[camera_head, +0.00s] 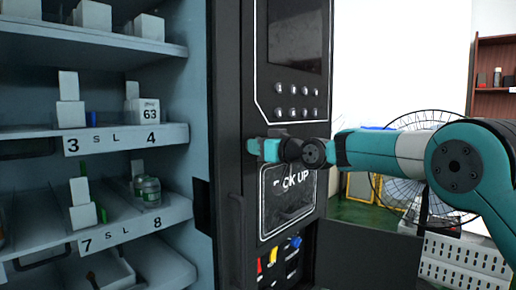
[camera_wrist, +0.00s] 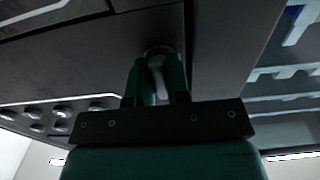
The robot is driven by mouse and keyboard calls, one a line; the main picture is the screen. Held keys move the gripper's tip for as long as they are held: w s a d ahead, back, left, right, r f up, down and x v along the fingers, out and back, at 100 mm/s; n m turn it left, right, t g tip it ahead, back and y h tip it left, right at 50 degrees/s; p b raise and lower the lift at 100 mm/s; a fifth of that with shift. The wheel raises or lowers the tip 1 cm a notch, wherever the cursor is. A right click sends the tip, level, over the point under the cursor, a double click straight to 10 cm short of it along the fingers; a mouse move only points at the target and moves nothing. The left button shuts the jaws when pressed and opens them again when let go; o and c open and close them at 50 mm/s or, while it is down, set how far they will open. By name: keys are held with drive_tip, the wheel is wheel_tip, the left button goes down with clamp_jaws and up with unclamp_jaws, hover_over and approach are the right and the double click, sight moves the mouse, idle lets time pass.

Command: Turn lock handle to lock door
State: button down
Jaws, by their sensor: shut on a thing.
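The lock handle (camera_wrist: 156,78) is a small grey lever on a round seat in a dark panel, seen in the wrist view. My gripper (camera_wrist: 157,68) has its two teal fingers on either side of the lever and is shut on it. In the head view my gripper (camera_head: 262,148) reaches in from the right to the black door front (camera_head: 228,115), beside the keypad. The lock handle is hidden there behind the gripper. I cannot tell from these views how far the handle is turned.
Shelves (camera_head: 130,138) with white boxes and bottles show at the left. The black front carries a screen (camera_head: 294,35), several round buttons (camera_head: 292,114) and a pick-up hatch (camera_head: 288,200). A fan (camera_head: 400,190) and a white perforated crate (camera_head: 465,260) stand at the right.

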drive_tip(key=c, duration=1.1)
unclamp_jaws()
drive_tip(key=b+v, duration=0.2)
drive_tip(key=v, duration=1.5)
drive_tip(key=shift+s+d, duration=0.15)
drive_tip(key=shift+d, duration=0.05)
